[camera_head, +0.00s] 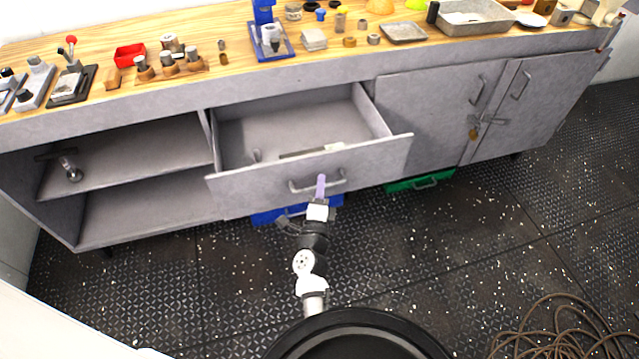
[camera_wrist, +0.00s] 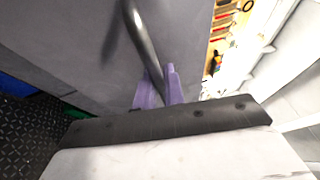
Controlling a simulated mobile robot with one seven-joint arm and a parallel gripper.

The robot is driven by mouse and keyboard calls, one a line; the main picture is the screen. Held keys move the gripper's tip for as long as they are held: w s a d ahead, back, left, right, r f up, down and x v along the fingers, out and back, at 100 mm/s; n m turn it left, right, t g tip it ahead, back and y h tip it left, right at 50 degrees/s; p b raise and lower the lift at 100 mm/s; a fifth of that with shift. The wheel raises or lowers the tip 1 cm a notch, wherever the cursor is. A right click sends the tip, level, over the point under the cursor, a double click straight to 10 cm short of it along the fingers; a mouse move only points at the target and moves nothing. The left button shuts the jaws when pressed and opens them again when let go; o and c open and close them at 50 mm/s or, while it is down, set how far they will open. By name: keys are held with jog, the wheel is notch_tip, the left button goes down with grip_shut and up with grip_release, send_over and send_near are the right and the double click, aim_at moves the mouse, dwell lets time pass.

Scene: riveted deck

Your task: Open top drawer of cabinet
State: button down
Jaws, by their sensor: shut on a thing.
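The long grey cabinet (camera_head: 290,79) has its top drawer (camera_head: 235,186) pulled well out, and its inside shows from above. A few small items lie in the drawer, one of them long and pale. The drawer front carries a bar handle (camera_head: 335,184). My gripper (camera_head: 320,184), with purple fingers, is at the handle's middle and shut on it. In the wrist view the handle (camera_wrist: 143,38) runs down between the two purple fingers (camera_wrist: 158,88). The exact contact at the fingertips is partly hidden.
Open shelves (camera_head: 140,172) are left of the drawer, with a metal object (camera_head: 70,169) on one. Closed doors (camera_head: 428,117) with a padlock are at right. Blue (camera_head: 268,217) and green (camera_head: 420,182) boxes sit low below. Coiled cable (camera_head: 560,330) lies on the floor. Tools crowd the wooden top.

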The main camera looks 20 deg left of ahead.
jog(key=shift+d, duration=0.1)
jog(key=c, duration=1.5)
grip_release()
jog(key=shift+s+f, duration=0.1)
